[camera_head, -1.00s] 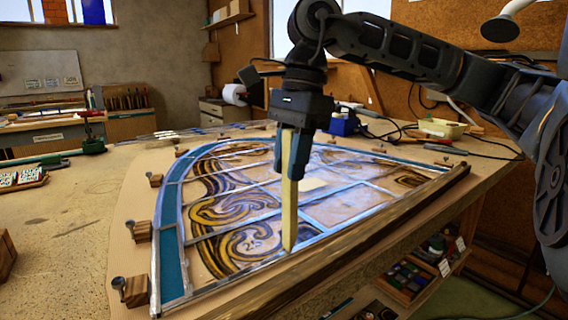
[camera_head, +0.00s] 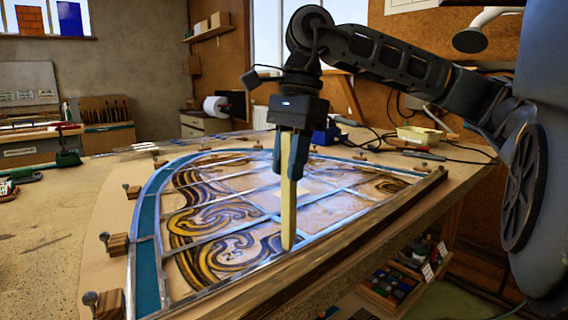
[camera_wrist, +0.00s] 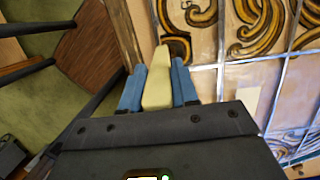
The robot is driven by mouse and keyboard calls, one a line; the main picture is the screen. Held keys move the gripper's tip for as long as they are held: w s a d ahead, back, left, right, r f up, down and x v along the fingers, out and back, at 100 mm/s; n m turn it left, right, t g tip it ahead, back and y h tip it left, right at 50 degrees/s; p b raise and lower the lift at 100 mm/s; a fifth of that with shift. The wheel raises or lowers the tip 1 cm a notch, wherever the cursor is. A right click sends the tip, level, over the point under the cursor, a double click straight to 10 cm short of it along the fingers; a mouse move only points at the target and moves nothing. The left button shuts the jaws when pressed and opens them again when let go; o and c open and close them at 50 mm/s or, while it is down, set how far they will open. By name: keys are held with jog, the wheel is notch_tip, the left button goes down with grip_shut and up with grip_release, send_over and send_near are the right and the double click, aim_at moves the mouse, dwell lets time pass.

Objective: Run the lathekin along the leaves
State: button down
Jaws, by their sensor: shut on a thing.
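My gripper (camera_head: 291,165) is shut on the lathekin (camera_head: 288,215), a pale yellow, flat, tapering stick. It points down, nearly upright, with its tip at the near part of the leaded panel (camera_head: 205,243), close to the wooden batten. I cannot tell whether the tip touches the lead. The panel has swirled amber and dark glass, pale panes, a blue border and grey lead leaves. In the wrist view the lathekin (camera_wrist: 158,85) sits between the two blue fingers (camera_wrist: 157,90), with its end by the panel's edge (camera_wrist: 205,68).
A long wooden batten (camera_head: 330,248) runs along the panel's near right edge. Wooden blocks with nails (camera_head: 117,243) stand around the curved border. A blue box (camera_head: 326,136), cables and a pale tray (camera_head: 419,135) lie behind. A low shelf of small boxes (camera_head: 392,287) is below the bench.

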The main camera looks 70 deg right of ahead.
jog(key=s+d, duration=0.1)
jog(key=s+d+b, duration=0.1)
jog(key=d, duration=0.1)
jog(key=s+d+b, duration=0.1)
jog(key=d, duration=0.1)
jog(key=shift+s, duration=0.15)
dwell(0.8)
jog(key=shift+r, duration=0.1)
notch_tip(320, 180, up, 5)
jog(key=shift+f+p, duration=0.1)
jog(key=shift+p, duration=1.1)
jog(key=shift+a, duration=0.15)
